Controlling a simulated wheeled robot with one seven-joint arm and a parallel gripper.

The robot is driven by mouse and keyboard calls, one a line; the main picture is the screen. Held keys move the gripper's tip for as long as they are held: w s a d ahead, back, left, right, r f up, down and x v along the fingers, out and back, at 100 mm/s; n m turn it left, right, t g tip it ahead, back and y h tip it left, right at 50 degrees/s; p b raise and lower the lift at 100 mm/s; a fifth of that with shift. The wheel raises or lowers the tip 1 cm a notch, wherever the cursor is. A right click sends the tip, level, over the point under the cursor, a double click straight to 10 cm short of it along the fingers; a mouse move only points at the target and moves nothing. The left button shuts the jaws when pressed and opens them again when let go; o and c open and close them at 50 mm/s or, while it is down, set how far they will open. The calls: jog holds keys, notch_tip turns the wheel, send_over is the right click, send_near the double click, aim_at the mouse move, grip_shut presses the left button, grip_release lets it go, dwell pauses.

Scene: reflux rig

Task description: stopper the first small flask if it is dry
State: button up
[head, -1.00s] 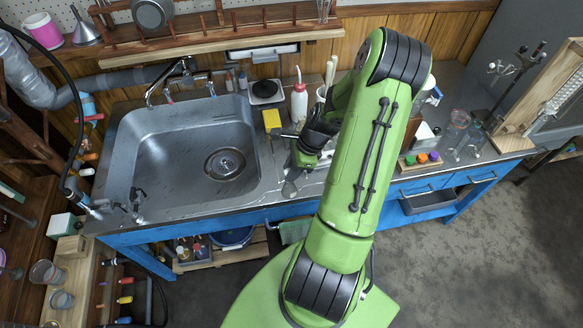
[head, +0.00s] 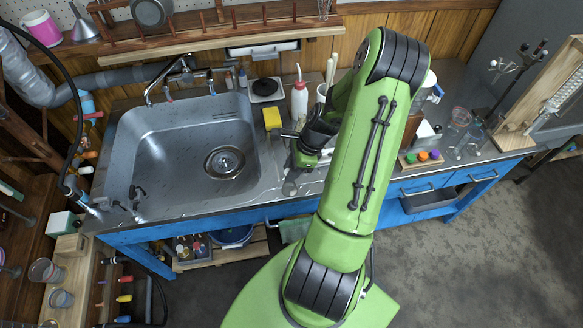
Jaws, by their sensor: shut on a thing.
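My gripper (head: 293,172) hangs over the counter strip just right of the sink, partly hidden by my green arm. It is shut on a small clear glass piece (head: 290,187), which looks like a small flask; its mouth and inside are too small to read.
The steel sink (head: 190,150) lies left of my gripper. A yellow sponge (head: 272,118), a white wash bottle (head: 299,100) and a small scale (head: 266,90) stand behind it. A beaker (head: 461,118) and a wooden rack (head: 540,95) stand at the right.

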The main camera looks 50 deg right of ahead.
jog(key=o, duration=1.1)
jog(key=shift+r, duration=0.1)
jog(key=p+v, duration=0.4)
jog(key=v, duration=1.1)
jog(key=shift+d+r, duration=0.25)
